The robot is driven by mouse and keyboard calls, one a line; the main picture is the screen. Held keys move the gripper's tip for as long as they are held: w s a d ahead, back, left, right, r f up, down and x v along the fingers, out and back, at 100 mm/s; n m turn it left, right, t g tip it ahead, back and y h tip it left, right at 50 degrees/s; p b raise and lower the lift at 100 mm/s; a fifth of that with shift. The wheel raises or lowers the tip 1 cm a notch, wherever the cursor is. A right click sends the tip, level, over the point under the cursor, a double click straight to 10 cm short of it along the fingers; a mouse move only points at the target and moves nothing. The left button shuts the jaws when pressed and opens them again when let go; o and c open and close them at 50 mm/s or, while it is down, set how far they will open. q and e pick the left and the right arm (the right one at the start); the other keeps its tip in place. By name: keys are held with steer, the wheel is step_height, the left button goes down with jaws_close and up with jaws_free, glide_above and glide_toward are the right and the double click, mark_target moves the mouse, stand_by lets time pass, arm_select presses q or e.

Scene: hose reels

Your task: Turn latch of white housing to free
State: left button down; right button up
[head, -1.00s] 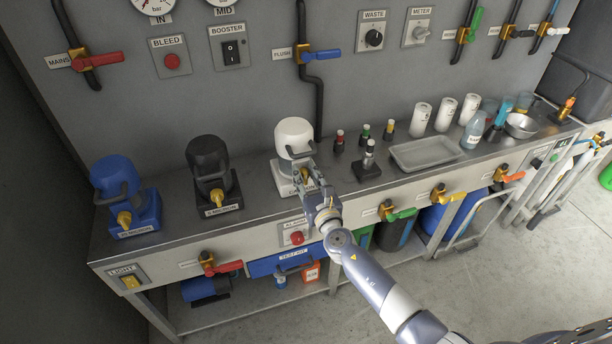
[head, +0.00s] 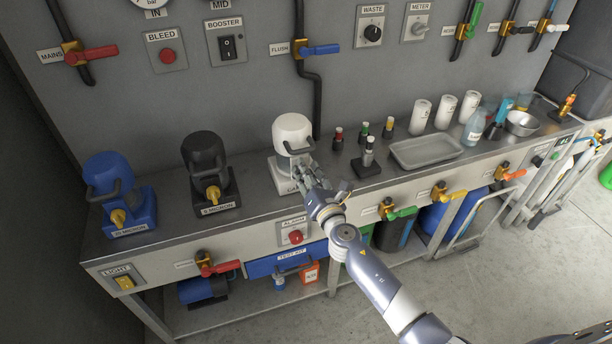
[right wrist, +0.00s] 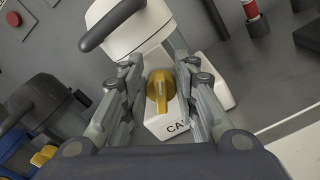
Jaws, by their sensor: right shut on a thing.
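The white housing (head: 292,130) stands on the bench with a dark handle on its front; it also shows at the top of the right wrist view (right wrist: 140,28). Its yellow latch (right wrist: 157,90) sits low on the white base, above dark lettering. The latch's raised grip runs roughly up and down in the right wrist view. My right gripper (head: 301,172) is at the front of the base, its fingers either side of the latch and shut on it. In the head view the fingers cover the latch. My left gripper is not in view.
A black housing (head: 207,160) and a blue housing (head: 108,180) stand to the left, each with a yellow latch. Small capped bottles (head: 364,130) and a grey tray (head: 427,155) are to the right. A red alarm button (head: 296,237) is on the bench front below.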

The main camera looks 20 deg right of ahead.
steer(key=m, duration=0.2)
steer(key=m+b, duration=0.1)
steer(key=m, duration=0.2)
steer(key=shift+d+f+m+b, duration=0.25)
steer(key=shift+f+m+b, duration=0.05)
steer(key=shift+f+b, duration=0.1)
steer(key=m, duration=0.2)
steer(key=shift+d+f+m+b, duration=0.1)
steer(key=shift+f+m+b, duration=0.05)
steer(key=shift+m+b, duration=0.15)
steer(key=shift+f+m, duration=0.15)
steer(key=shift+m, duration=1.45)
steer(key=o, duration=1)
steer(key=s, duration=1.2)
steer(key=shift+d, duration=0.2)
